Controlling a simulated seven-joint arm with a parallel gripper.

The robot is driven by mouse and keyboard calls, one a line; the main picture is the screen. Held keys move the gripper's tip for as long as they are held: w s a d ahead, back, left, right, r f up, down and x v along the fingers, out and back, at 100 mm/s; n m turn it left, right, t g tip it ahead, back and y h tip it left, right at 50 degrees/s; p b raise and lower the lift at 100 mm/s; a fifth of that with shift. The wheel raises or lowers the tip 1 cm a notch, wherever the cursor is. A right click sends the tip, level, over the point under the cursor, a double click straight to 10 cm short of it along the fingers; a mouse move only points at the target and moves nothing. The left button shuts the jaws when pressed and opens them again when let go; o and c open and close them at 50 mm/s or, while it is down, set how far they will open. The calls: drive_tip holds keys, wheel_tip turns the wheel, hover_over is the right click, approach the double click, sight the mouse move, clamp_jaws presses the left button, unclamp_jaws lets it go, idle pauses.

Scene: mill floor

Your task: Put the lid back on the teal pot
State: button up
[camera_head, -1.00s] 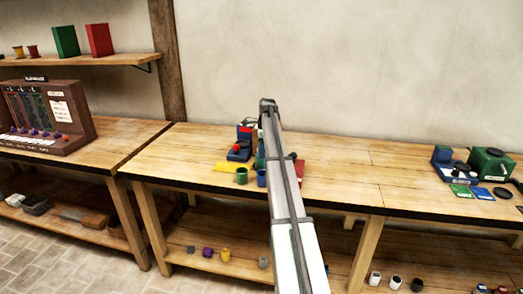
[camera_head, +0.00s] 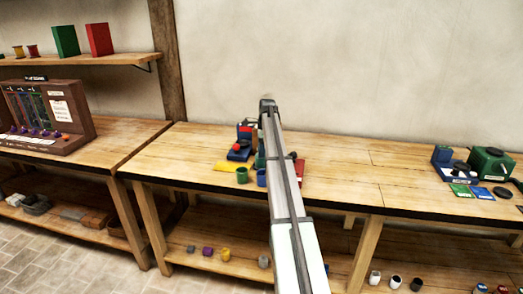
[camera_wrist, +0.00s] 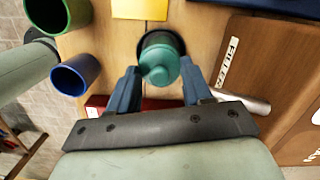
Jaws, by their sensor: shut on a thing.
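A teal lid (camera_wrist: 160,73) with a round knob sits between my fingertips in the wrist view. My gripper (camera_wrist: 160,70) is shut on it. A teal round body with a dark curved rim (camera_wrist: 158,36) shows just beyond and under the lid; it looks like the teal pot. I cannot tell whether the lid touches the pot or hovers over it. In the head view my arm hides most of this spot, and only a teal sliver (camera_head: 260,160) shows beside it.
A green cup (camera_head: 242,175) and a blue cup (camera_wrist: 76,74) stand to the left. A yellow plate (camera_wrist: 140,9), a red piece (camera_wrist: 160,104) and a brown labelled box (camera_wrist: 270,75) are close around. The bench right of my arm is largely clear (camera_head: 345,165).

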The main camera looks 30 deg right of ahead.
idle(0.4)
drive_tip(key=o, duration=1.1)
drive_tip(key=shift+w, duration=0.1)
drive_tip(key=shift+c, duration=0.9)
drive_tip(key=shift+o, duration=0.2)
drive_tip(key=shift+r, duration=0.15)
